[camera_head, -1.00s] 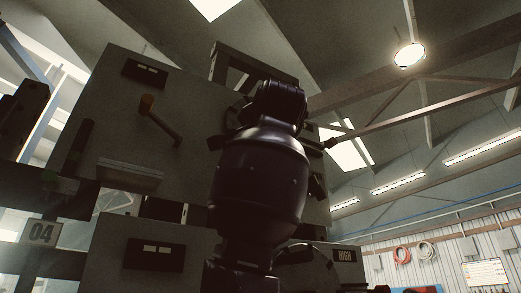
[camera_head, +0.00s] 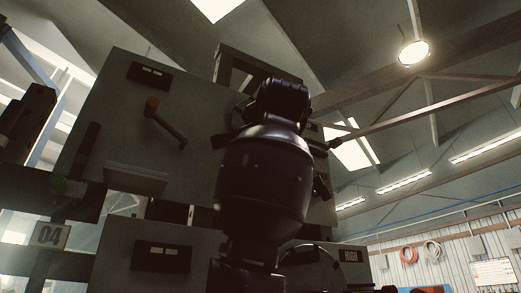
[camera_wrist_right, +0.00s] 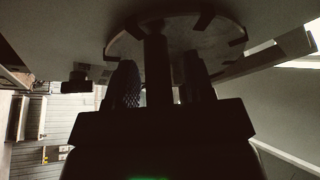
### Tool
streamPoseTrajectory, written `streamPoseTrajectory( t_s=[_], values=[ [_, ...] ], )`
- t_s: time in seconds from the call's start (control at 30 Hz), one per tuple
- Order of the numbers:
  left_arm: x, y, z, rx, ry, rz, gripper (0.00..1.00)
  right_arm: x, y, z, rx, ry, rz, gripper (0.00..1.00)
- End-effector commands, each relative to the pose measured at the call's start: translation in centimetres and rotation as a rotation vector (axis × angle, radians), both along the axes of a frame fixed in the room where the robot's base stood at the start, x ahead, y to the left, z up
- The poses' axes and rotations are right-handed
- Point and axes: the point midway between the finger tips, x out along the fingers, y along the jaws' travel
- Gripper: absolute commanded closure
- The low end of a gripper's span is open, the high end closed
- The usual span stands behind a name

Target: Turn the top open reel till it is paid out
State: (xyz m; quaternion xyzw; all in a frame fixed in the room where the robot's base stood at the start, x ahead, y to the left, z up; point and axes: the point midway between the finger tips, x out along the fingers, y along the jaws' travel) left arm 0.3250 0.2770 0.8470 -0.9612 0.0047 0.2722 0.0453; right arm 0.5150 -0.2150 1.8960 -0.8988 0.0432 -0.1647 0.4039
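A round reel disc (camera_wrist_right: 215,42) with dark notches at its rim fills the top of the right wrist view. A dark post (camera_wrist_right: 157,65), perhaps its crank handle, stands in front of it. My right gripper (camera_wrist_right: 160,85) has one finger on each side of this post, with narrow light gaps visible, so it looks open around it. In the head view my dark arm hides this reel and the right gripper. My left gripper is out of view.
A lower grey panel (camera_head: 120,245) with a dark slot label stands below the upper one. Hose coils (camera_head: 409,254) hang on the far wall. Open room lies to the right.

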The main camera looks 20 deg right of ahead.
Motion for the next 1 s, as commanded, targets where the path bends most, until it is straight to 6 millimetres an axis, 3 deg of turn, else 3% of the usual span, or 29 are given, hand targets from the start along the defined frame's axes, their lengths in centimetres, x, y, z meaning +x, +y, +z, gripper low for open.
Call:
streamPoseTrajectory(
  t_s=[0.27,0.7,1.0],
  values=[
    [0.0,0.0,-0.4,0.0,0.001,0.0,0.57,-0.8,0.2,-0.4,0.0,0.001,0.001,0.52],
    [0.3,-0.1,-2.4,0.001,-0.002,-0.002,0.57,-7.7,1.8,-2.4,0.001,0.0,0.0,0.52],
    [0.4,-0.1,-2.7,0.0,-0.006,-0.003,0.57,-10.1,2.3,-2.9,0.0,0.001,0.001,0.52]
  ],
)
